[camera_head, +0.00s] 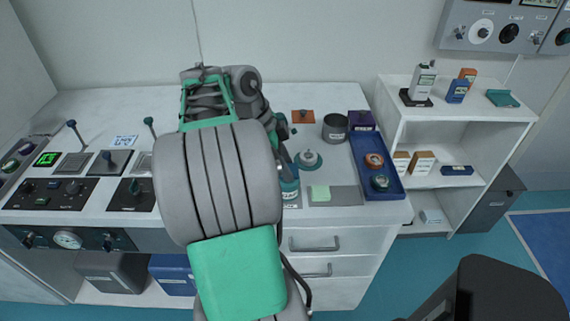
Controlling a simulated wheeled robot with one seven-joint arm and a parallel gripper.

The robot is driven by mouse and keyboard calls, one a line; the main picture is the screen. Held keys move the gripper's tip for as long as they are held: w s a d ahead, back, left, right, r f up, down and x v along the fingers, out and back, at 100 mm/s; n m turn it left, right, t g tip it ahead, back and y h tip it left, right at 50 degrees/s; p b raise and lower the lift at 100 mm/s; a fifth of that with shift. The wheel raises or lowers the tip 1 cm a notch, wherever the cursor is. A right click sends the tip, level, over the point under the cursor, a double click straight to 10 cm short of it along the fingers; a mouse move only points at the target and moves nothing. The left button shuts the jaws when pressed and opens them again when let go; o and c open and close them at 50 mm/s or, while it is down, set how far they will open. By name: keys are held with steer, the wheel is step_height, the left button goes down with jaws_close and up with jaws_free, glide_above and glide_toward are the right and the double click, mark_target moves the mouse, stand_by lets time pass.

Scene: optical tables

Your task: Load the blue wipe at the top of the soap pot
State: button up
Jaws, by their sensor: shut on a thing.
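The soap pot (290,191), a small teal-blue pot with a white label, stands upright on the bench just right of my forearm. My arm covers its left side. My gripper (287,166) points down right above the pot and is largely hidden by my own arm links. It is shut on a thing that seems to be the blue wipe. The wipe cannot be made out clearly against the teal pot, and I cannot tell whether it touches the pot's top.
Right of the pot are a green-based dish (308,160), a pale green pad (320,193) on a grey mat (346,196), a grey cup (335,128) and a blue tray (385,190) with round items. Control boxes (50,194) fill the left. A white shelf unit (450,121) stands right.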

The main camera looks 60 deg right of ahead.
stand_by(0.3)
step_height(320, 180, up, 7)
steer(key=p, duration=0.6)
